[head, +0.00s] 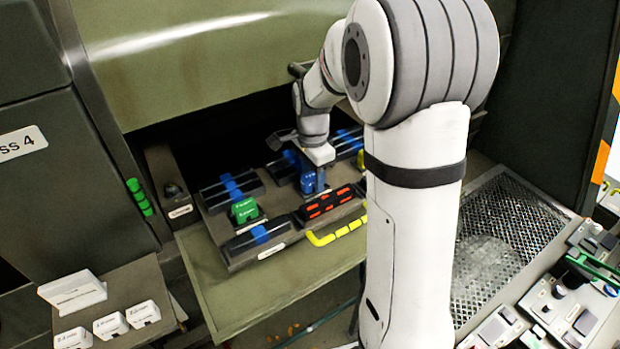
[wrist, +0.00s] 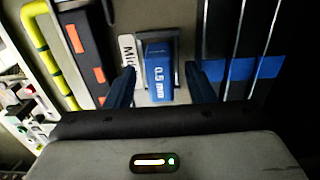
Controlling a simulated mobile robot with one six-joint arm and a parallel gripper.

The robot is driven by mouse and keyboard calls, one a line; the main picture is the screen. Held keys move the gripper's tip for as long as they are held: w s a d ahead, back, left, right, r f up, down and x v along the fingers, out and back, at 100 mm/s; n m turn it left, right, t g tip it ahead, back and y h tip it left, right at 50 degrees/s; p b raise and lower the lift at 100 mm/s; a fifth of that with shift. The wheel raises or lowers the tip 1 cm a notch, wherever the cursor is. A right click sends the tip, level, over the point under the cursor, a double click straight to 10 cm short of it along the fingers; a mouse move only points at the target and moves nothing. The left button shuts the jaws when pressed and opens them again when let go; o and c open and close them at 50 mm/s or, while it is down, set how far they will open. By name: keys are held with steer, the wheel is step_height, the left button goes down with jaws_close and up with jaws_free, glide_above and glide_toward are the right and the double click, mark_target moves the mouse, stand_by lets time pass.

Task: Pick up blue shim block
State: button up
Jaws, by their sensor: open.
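The blue shim block (wrist: 159,75), marked "0.5 mm", stands in a small holder on the grey panel in the wrist view. In the head view the blue block (head: 308,181) shows just below my gripper (head: 315,172), partly hidden by it. In the wrist view my gripper (wrist: 161,86) is open, with one dark blue finger on each side of the block. Small gaps show between the fingers and the block. A label starting "Mi" lies left of the block, partly hidden.
A green block (head: 244,211) sits left on the same panel (head: 215,225). A black bar with red marks (head: 328,203) and a yellow handle (head: 337,232) lie in front. Dark bars with blue bands (head: 232,187) flank the block. A machine cover hangs over the panel's back.

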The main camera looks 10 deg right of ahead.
steer(key=shift+f, duration=0.3)
steer(key=shift+c, duration=0.3)
jaws_close()
